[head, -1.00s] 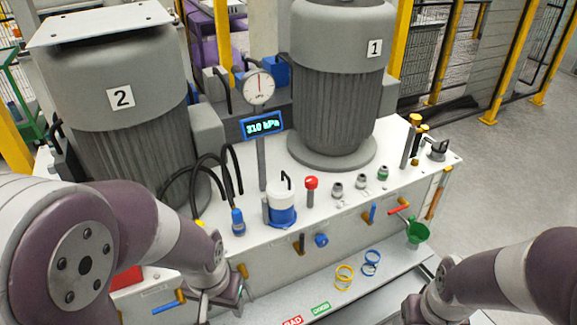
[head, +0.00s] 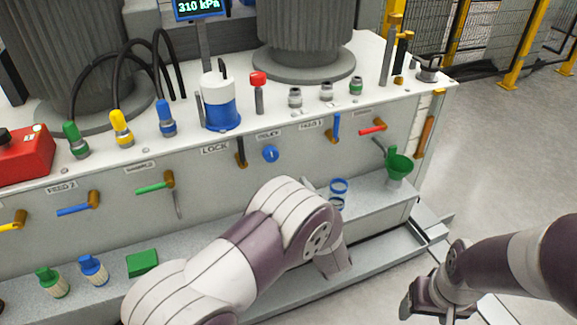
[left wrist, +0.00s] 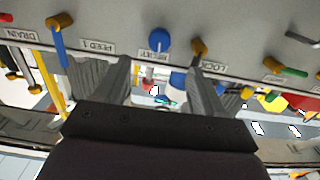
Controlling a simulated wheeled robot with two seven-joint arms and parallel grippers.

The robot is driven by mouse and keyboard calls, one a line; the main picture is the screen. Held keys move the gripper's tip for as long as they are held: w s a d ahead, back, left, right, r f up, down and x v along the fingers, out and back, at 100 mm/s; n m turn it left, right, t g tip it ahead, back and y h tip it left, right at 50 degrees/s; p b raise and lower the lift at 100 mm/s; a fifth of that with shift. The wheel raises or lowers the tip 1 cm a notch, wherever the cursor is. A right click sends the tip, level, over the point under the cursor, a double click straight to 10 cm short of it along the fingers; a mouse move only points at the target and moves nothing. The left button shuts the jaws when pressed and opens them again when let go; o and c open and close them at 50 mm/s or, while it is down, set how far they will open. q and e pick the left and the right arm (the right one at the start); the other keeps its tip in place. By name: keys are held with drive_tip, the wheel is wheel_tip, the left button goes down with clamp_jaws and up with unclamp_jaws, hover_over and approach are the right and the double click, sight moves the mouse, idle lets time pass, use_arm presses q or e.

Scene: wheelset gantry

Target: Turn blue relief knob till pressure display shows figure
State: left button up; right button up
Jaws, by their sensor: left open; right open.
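The blue relief knob (head: 270,154) is on the front panel, right of the LOCK label. The pressure display (head: 200,8) reads 310 kPa at the top edge. In the left wrist view, which looks upside down, the relief knob (left wrist: 160,39) shows beyond the fingers, between them across the picture. My left gripper (left wrist: 159,66) is open and empty, apart from the knob. In the head view my left arm reaches to below the panel, and its fingers cannot be made out. My right gripper (head: 426,304) is low at the right, away from the panel, open.
The LOCK lever (head: 241,152) is close left of the knob, and a blue lever (head: 335,127) is to its right. A red-handled valve (head: 372,127) and green funnel (head: 398,165) are farther right. Blue rings (head: 338,187) lie on the ledge below.

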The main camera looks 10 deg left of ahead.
sight(273, 158)
use_arm(q)
drive_tip(key=b+x, duration=0.2)
drive_tip(key=x, duration=1)
drive_tip(key=shift+b, duration=0.4)
drive_tip(key=shift+w+a+r, duration=0.15)
drive_tip(key=shift+w+a, duration=0.1)
drive_tip(key=shift+w, duration=0.1)
drive_tip(key=c, duration=1.1)
drive_tip(key=shift+o, duration=0.3)
drive_tip(key=shift+n+b, duration=0.35)
drive_tip(key=shift+n, duration=1.05)
